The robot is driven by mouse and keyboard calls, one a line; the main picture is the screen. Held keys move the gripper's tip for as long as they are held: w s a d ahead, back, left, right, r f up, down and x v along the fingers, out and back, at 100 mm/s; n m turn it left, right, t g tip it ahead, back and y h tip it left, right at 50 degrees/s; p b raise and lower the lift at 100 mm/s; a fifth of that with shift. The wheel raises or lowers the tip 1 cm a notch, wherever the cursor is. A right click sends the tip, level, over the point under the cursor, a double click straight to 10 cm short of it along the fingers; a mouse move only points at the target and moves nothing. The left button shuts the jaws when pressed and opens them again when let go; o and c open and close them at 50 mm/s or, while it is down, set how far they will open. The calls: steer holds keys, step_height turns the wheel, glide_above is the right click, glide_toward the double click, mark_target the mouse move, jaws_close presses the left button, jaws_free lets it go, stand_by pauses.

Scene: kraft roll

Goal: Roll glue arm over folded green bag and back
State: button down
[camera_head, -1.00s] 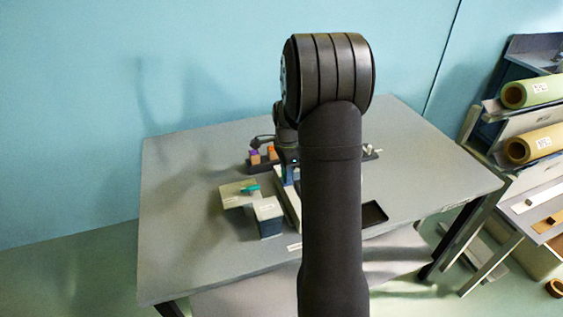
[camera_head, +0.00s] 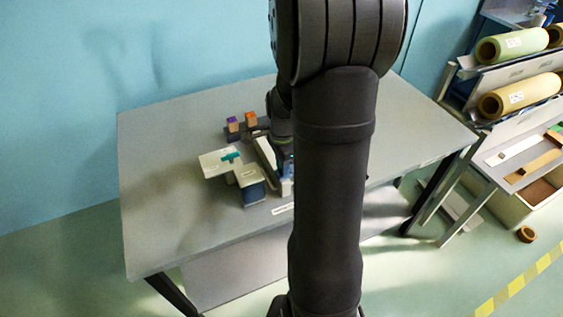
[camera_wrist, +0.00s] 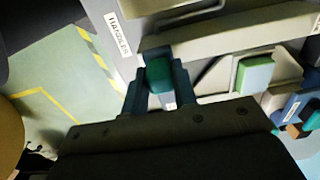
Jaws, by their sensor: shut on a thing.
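My gripper (camera_wrist: 159,78) is shut on a dark teal-green piece (camera_wrist: 159,72), seen between its fingers in the wrist view. I take this piece to be the handle of the glue arm. A long pale bar (camera_wrist: 230,38) runs beside it across the wrist view. A small green block with a pale top (camera_wrist: 257,72) lies on a grey plate to the right of the gripper. In the head view a small teal-green piece (camera_head: 231,156) lies on a pale board (camera_head: 212,166); which of these is the folded bag is hard to tell. My arm hides the gripper's tips there.
A white-topped blue block (camera_head: 250,185) stands left of the gripper. Purple-topped (camera_head: 232,124) and orange-topped (camera_head: 250,118) blocks stand at the back. A HANDLES label (camera_wrist: 118,35) marks the table. The table's left side (camera_head: 165,190) is clear. A rack of rolls (camera_head: 520,97) stands right.

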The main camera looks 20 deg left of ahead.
steer(key=c, duration=1.2)
jaws_free()
steer(key=shift+s+d, duration=0.15)
steer(key=shift+o, duration=0.2)
steer(key=shift+r, duration=0.15)
step_height(320, 180, up, 17)
step_height(320, 180, down, 17)
steer(key=shift+f, duration=0.15)
step_height(320, 180, up, 18)
steer(key=shift+f, duration=0.25)
steer(key=shift+f, duration=0.1)
stand_by(0.3)
